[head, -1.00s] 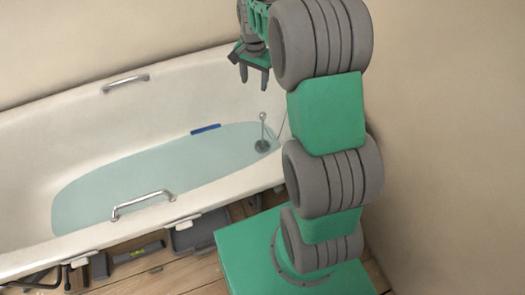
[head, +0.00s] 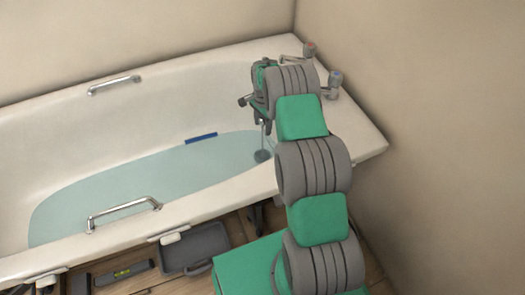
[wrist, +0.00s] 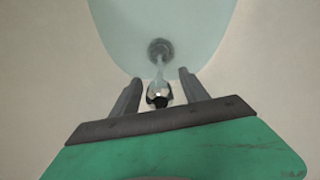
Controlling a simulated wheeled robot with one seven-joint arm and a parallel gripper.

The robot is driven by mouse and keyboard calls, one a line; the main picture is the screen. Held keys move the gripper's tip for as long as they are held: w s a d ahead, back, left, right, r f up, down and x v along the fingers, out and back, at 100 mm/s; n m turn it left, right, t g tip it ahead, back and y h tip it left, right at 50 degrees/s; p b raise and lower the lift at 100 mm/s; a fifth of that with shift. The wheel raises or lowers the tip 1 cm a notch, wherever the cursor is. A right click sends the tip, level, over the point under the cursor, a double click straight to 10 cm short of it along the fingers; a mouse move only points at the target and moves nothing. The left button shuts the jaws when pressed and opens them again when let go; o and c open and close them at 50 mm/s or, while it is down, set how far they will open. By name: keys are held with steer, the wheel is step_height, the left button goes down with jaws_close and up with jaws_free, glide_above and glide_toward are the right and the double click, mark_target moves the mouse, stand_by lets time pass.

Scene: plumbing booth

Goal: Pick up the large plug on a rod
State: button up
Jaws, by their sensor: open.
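The large plug (head: 262,156) is a dark disc low in the water at the right end of the bathtub, with a thin upright rod above it. In the wrist view the plug (wrist: 160,47) lies under the water, and its rod (wrist: 158,92) rises towards the camera, ending in a shiny knob. My gripper (wrist: 157,80) is open, with one finger on each side of the rod's top end. I cannot tell whether either finger touches it. In the head view my arm hides most of the gripper.
The white bathtub (head: 75,120) holds shallow water (head: 120,190). A blue bar-shaped object (head: 201,138) lies at the water's far edge. Chrome grab handles (head: 125,210) stand on the rims. Taps (head: 333,82) stand at the right end, close to my arm. A grey tray (head: 195,250) and a level (head: 123,273) lie on the floor.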

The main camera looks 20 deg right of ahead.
steer(key=shift+r, duration=0.1)
jaws_close()
stand_by(0.4)
stand_by(0.8)
